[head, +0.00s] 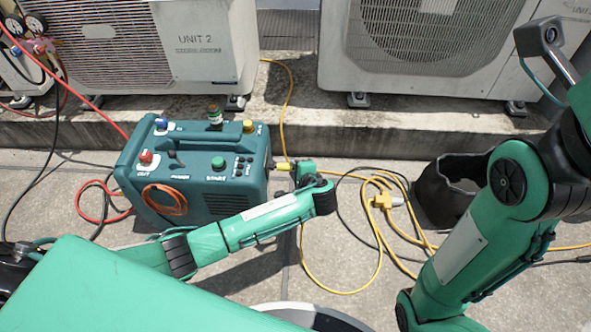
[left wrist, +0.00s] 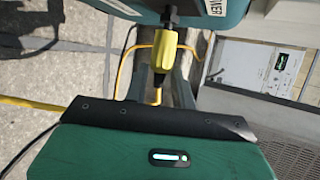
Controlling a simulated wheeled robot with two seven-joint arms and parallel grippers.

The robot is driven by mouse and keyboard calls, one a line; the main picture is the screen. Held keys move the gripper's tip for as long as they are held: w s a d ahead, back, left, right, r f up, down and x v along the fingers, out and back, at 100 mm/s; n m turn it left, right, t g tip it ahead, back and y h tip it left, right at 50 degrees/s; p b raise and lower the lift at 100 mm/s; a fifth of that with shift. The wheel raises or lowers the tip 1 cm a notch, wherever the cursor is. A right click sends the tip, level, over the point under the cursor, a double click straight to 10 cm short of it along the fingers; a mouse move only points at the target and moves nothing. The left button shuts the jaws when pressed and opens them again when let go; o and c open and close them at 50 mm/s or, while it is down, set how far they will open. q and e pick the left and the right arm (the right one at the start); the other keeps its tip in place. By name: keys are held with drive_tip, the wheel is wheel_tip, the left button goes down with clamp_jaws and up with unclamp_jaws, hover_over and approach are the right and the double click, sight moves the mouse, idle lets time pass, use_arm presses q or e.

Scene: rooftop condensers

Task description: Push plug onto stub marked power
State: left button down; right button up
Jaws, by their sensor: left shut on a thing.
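The yellow plug (head: 283,166) is at the right end of the teal machine (head: 205,192), pointing at its side wall. My left gripper (head: 292,168) is shut on the plug from the right. In the left wrist view, the plug (left wrist: 165,47) lies between the grey fingers (left wrist: 162,76), with its yellow cable behind it. I cannot tell how far the plug is over the stub. My right gripper is out of view.
A second yellow connector (head: 386,201) lies on the paving among loose yellow and black cables. A black open bucket (head: 447,190) stands to the right. Condenser units (head: 200,45) stand on the concrete ledge behind. An orange cable coil (head: 165,198) hangs at the machine's front.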

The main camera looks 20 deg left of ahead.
use_arm(q)
drive_tip(key=shift+s+a+p, duration=0.1)
drive_tip(key=shift+a+p, duration=0.4)
drive_tip(key=shift+p, duration=0.05)
idle(0.7)
drive_tip(key=c, duration=1.1)
unclamp_jaws()
drive_tip(key=shift+d, duration=0.1)
drive_tip(key=shift+w+d, duration=0.35)
drive_tip(key=shift+d, duration=0.8)
drive_tip(key=shift+w+d, duration=0.3)
drive_tip(key=shift+d, duration=0.9)
drive_tip(key=shift+w+d, duration=0.35)
drive_tip(key=shift+d, duration=0.8)
